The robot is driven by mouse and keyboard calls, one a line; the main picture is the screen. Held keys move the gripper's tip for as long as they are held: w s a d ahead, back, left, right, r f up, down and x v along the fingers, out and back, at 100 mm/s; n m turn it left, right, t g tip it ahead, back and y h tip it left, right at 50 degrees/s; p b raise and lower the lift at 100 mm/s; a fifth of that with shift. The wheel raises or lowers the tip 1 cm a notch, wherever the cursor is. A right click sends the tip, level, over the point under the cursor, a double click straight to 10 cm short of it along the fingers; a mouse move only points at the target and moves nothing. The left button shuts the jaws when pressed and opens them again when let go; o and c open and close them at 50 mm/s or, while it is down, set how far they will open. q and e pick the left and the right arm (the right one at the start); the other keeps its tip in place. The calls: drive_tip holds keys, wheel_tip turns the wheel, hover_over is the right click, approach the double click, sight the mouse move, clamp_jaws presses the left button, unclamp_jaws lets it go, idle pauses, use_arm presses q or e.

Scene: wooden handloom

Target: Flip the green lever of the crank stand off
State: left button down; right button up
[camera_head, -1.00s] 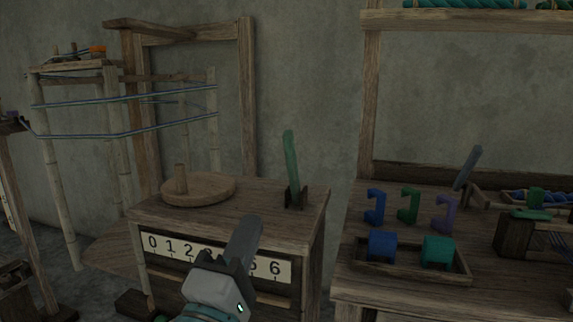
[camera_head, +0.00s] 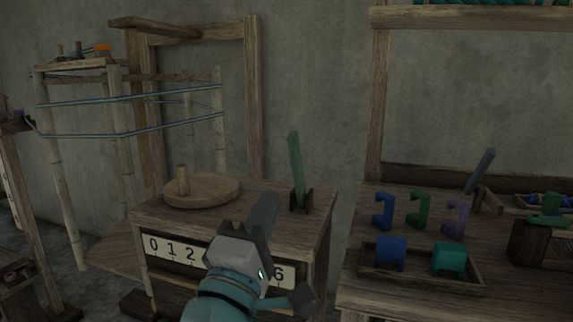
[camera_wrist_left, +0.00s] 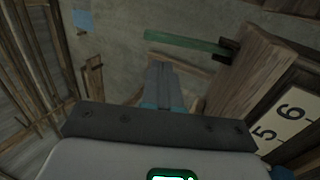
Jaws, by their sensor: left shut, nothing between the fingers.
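The green lever (camera_head: 296,165) stands nearly upright, tilted slightly left, in a dark bracket on top of the wooden crank stand (camera_head: 320,208). The lever also shows in the left wrist view (camera_wrist_left: 188,42), lying across the upper middle. My left gripper (camera_head: 265,207) is shut and empty, in front of the stand and just left of and below the lever's base in the head view. In the left wrist view its fingers (camera_wrist_left: 158,75) point toward the lever, with a gap visible. My right gripper is not in view.
A round wooden crank disc (camera_head: 215,191) with a peg sits left on the stand, above a number strip (camera_head: 172,247). At right, a table holds a tray (camera_head: 420,283) with blue and teal blocks, several coloured hooks (camera_head: 420,209) and a grey-blue lever (camera_head: 480,170).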

sight(292, 152)
use_arm(q)
drive_tip(key=x, duration=0.9)
drive_tip(key=shift+w+d+r, duration=0.1)
drive_tip(key=shift+w+r, duration=0.05)
drive_tip(key=shift+w, duration=0.15)
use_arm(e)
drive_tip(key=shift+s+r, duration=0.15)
